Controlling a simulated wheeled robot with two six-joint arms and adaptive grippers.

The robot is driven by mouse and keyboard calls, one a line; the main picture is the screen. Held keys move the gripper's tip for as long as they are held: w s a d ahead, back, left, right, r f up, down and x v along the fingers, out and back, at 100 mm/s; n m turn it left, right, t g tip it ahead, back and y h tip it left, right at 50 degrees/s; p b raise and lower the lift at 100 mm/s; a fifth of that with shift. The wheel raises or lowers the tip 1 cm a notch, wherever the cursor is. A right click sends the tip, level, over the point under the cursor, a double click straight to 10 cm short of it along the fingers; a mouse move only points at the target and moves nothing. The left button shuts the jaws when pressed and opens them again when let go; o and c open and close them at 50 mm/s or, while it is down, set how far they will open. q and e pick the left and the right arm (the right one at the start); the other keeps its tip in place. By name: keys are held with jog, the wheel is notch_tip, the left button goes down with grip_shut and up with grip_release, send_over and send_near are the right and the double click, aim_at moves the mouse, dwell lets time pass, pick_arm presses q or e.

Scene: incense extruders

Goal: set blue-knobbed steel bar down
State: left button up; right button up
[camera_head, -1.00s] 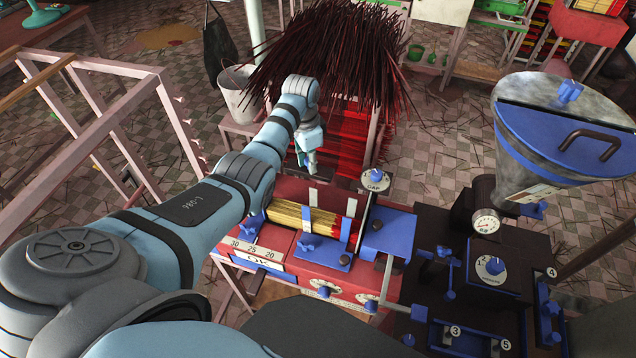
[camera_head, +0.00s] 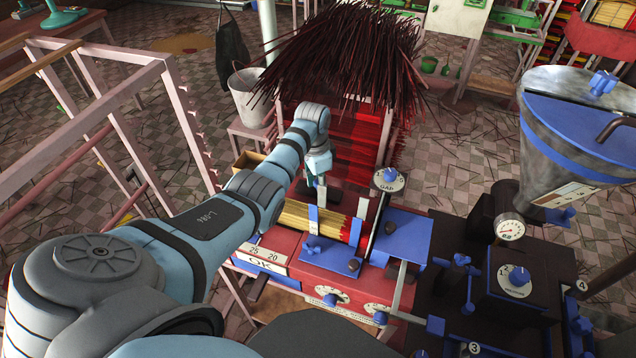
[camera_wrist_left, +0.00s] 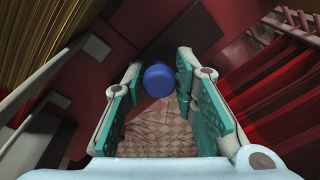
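My left gripper (camera_head: 321,190) points down at the back of the red machine (camera_head: 345,290), beside the bundle of yellow sticks (camera_head: 305,217). In the left wrist view, a round blue knob (camera_wrist_left: 159,79) sits between the two green-padded fingertips and fills the gap between them, so the gripper looks shut on it. The steel bar below the knob is hidden by the knob or too dark to make out. Whether the bar touches a surface cannot be told. My right gripper is not in view.
A red rack with dark incense sticks (camera_head: 340,50) stands behind the gripper. A white bucket (camera_head: 250,97) stands to its left. The GAP dial (camera_head: 389,180), blue plates (camera_head: 402,235) and a steel hopper (camera_head: 575,130) lie to the right. A pink frame (camera_head: 110,120) fills the left.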

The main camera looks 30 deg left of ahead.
aim_at(316, 183)
pick_arm(q)
jog(key=shift+o, duration=0.7)
jog(key=shift+s, duration=0.1)
jog(key=shift+r, duration=0.1)
jog(key=shift+r, duration=0.3)
notch_tip(316, 183, up, 12)
jog(key=p, duration=0.2)
jog(key=shift+s+f, duration=0.25)
jog(key=shift+s, duration=0.1)
jog(key=shift+a, duration=0.15)
